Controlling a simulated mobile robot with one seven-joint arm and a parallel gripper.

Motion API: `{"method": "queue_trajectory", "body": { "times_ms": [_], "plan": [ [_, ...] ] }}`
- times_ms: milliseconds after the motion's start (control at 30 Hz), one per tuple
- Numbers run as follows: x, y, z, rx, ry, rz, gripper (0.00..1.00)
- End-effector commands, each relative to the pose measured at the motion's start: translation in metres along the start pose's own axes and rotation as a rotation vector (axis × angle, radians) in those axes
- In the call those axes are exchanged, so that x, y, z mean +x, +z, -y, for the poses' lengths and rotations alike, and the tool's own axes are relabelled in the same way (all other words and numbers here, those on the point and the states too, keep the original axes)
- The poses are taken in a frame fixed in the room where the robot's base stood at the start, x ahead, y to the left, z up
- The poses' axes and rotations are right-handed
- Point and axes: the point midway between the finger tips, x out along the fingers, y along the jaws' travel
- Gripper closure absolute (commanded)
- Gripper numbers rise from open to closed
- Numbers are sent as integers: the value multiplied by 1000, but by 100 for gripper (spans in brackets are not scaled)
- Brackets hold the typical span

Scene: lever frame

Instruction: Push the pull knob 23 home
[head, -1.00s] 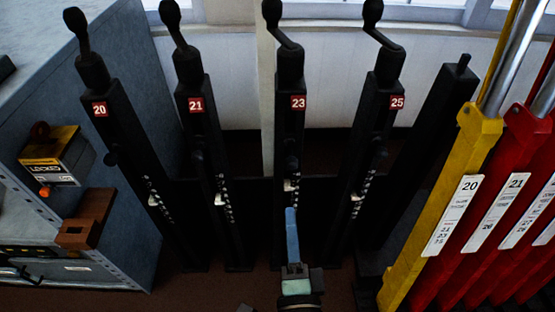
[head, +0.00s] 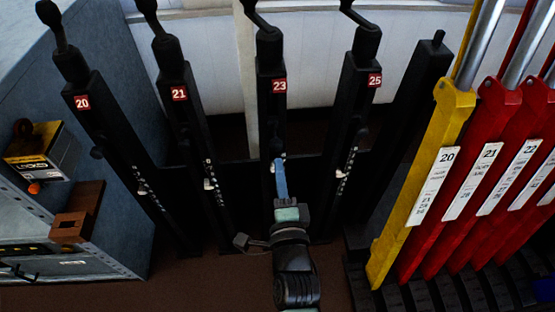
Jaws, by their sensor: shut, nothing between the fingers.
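Post 23 is a black upright frame with a red number plate (head: 279,86) and a crank-like handle on top. Its pull knob (head: 278,143) is a dark round shape on the post's front, hard to make out against the black. My gripper (head: 279,162) is shut and empty, with its blue fingers pointing up the post. The fingertips are at or just below the knob in the picture and hide its lower part. I cannot tell whether they touch it or how far the knob stands out.
Similar black posts 20 (head: 82,102), 21 (head: 179,93) and 25 (head: 375,80) stand on both sides. A yellow lever (head: 420,215) and red levers (head: 465,215) fill the right. A blue-grey cabinet (head: 120,190) with a lock box (head: 40,155) stands left. Brown floor (head: 200,285) shows in front.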

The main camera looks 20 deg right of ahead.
Motion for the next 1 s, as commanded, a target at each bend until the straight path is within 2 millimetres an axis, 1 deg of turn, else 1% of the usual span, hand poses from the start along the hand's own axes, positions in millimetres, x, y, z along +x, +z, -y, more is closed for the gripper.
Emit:
{"method": "queue_trajectory", "body": {
  "times_ms": [33, 200, 400, 700, 767, 900, 1000],
  "plan": [
    [8, 0, -1, 1, -2, 1, 100],
    [25, 1, -1, 1, -1, 2, 100],
    [32, 1, 0, 1, 1, 2, 100],
    [32, 1, 0, 0, 1, 1, 100],
    [36, 1, -1, 1, 0, 1, 100],
    [52, 0, -2, 1, -1, 0, 100],
    [60, 0, -1, 0, 0, 0, 100]
  ]
}}
